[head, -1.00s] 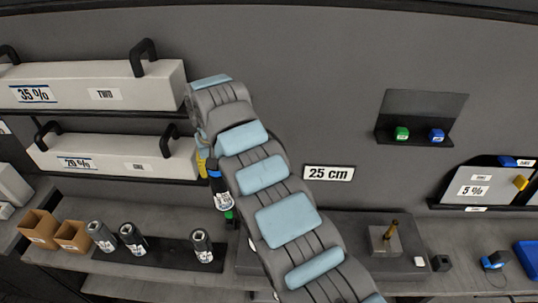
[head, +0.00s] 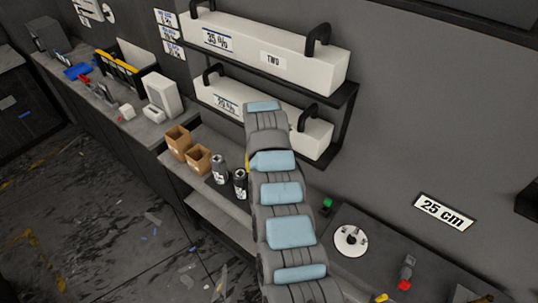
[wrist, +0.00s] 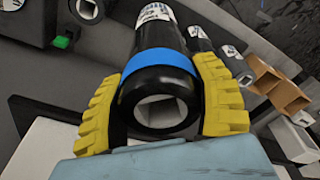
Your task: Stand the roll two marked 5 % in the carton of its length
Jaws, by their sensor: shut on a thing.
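My gripper (wrist: 160,78) has its yellow fingers shut around a black roll with a blue band (wrist: 163,48) in the wrist view. The roll's square hollow end faces the camera, and its white label is too cut off to read. In the head view my arm hides the roll and most of the gripper. Two open brown cartons, the left one (head: 178,142) and the right one (head: 198,160), stand left of my arm; brown cartons also show at the right of the wrist view (wrist: 280,88). I cannot tell their lengths.
Dark rolls (head: 219,170) stand between the cartons and my arm. Long white boxes, one marked 35 % (head: 280,50), sit on wall shelves above. A 25 cm sign (head: 443,211) is on the wall at right. A white round piece (head: 350,240) lies on the bench.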

